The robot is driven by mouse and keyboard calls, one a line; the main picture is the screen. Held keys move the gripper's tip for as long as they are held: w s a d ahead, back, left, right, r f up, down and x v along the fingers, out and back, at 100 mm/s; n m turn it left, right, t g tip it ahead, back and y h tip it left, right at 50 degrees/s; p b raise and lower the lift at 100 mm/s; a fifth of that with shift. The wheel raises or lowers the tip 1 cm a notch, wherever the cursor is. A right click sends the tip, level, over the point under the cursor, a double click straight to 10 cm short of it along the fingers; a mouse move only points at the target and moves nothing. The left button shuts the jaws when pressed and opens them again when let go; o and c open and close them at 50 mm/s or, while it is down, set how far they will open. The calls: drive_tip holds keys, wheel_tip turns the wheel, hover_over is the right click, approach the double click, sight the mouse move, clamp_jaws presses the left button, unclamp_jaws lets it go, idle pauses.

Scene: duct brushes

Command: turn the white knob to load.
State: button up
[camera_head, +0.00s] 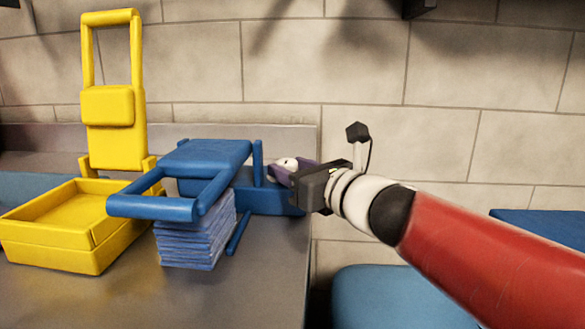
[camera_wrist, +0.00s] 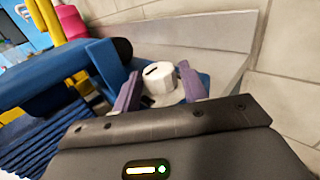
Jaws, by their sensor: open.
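The white knob (camera_wrist: 161,80) is a short cylinder with a dark mark on its top, on a blue machine (camera_wrist: 75,68). In the wrist view it sits between the two purple fingers of my gripper (camera_wrist: 160,88), which is open around it. I cannot tell whether either finger touches it. In the head view the knob (camera_head: 286,163) shows small and partly hidden by my gripper (camera_head: 280,172). The blue machine (camera_head: 205,158) stands at the right end of the grey counter, with a stack of blue sheets (camera_head: 195,238) under its raised blue frame.
A yellow device with a tray (camera_head: 62,235) and an upright handle (camera_head: 114,100) stands to the left on the counter (camera_head: 150,300). The block wall (camera_head: 320,60) is close behind. A blue rounded surface (camera_head: 395,297) lies below my arm, right of the counter's end.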

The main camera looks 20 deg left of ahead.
drive_tip(key=shift+a, duration=0.15)
drive_tip(key=c, duration=0.7)
